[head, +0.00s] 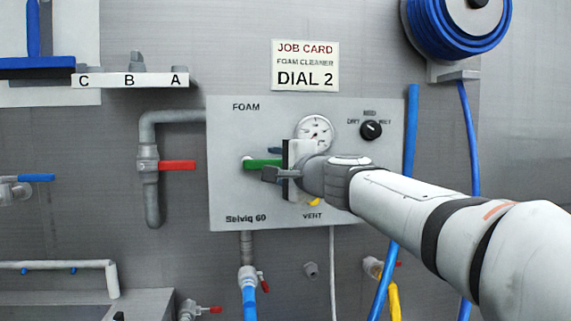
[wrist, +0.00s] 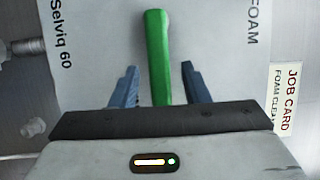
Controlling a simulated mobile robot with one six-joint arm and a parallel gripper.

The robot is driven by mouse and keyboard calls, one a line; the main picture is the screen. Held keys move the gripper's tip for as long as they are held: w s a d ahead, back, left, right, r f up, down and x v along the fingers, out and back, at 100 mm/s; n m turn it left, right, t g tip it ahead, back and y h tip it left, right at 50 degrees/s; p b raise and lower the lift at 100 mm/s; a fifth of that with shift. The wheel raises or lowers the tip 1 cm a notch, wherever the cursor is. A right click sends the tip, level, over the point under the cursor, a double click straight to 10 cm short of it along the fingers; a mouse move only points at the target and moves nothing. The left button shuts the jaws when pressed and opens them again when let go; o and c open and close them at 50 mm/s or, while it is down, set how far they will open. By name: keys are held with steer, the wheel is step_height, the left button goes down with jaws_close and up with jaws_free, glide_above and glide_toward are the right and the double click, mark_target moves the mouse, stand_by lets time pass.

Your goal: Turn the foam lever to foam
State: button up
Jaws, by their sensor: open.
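The green foam lever (head: 259,163) sits on the left part of the grey Selviq 60 panel, below the FOAM label. It extends level to the right from its pivot, and its right end is hidden by my gripper (head: 273,162). In the wrist view the lever (wrist: 157,60) stands between the two blue-grey fingers of my gripper (wrist: 159,69). There is a clear gap on each side, so the fingers are open around it and apart from it.
A gauge (head: 314,132) and a black selector knob (head: 371,130) are on the panel (head: 228,205), right of the lever. A yellow vent part (head: 314,202) lies just below my gripper. A red-handled valve (head: 177,165) is on the pipe to the left.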

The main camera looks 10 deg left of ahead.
steer(key=shift+x, duration=0.8)
steer(key=shift+c, duration=0.4)
jaws_close()
